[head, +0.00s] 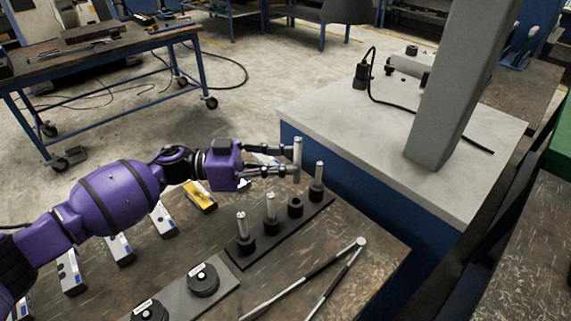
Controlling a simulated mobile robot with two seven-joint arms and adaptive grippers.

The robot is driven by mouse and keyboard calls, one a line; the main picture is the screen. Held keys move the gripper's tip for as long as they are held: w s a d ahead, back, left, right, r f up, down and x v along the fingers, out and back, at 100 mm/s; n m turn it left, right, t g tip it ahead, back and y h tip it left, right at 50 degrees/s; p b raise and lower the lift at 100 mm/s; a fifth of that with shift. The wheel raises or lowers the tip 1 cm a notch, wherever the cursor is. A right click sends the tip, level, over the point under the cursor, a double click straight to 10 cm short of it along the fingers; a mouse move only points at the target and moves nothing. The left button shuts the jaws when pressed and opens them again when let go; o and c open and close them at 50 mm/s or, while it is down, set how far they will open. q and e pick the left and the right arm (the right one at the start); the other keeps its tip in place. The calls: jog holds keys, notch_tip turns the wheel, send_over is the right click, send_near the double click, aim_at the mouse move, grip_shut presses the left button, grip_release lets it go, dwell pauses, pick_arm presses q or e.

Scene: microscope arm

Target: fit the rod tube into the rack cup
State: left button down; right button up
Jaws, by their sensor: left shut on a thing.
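My left gripper (296,162) is shut on a silver rod tube (298,148) and holds it upright. The tube's lower end shows just above the empty black rack cup (295,208) in the picture; a gap shows between them, and I cannot tell how well they line up in depth. The dark rack (258,254) lies on the worn table. Its other cups hold upright silver rods: one at the far right end (318,175), one in the middle (270,205) and one at the near left end (242,224). My right gripper is not in view.
A grey plate with black round pieces (202,280) lies in front of the rack. Two long metal bars meeting at one end (335,262) lie on the right. A yellow-topped box (201,197) is beneath my left arm. A pale bench with a grey column (450,100) stands behind.

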pick_arm(q)
notch_tip(320, 180, down, 6)
jog(key=shift+r+b, duration=0.25)
jog(key=shift+b, duration=0.75)
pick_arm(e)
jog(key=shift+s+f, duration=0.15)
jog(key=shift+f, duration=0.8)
pick_arm(q)
jog(key=shift+p, duration=0.55)
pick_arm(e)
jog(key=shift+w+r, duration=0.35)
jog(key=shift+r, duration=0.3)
pick_arm(q)
jog(key=shift+f+b, duration=0.45)
jog(key=shift+f, duration=0.55)
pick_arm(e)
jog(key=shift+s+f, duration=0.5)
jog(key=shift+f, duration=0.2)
pick_arm(q)
jog(key=shift+r, duration=0.1)
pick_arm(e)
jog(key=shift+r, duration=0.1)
pick_arm(q)
jog(key=shift+r+p, duration=0.5)
jog(key=shift+r, duration=0.05)
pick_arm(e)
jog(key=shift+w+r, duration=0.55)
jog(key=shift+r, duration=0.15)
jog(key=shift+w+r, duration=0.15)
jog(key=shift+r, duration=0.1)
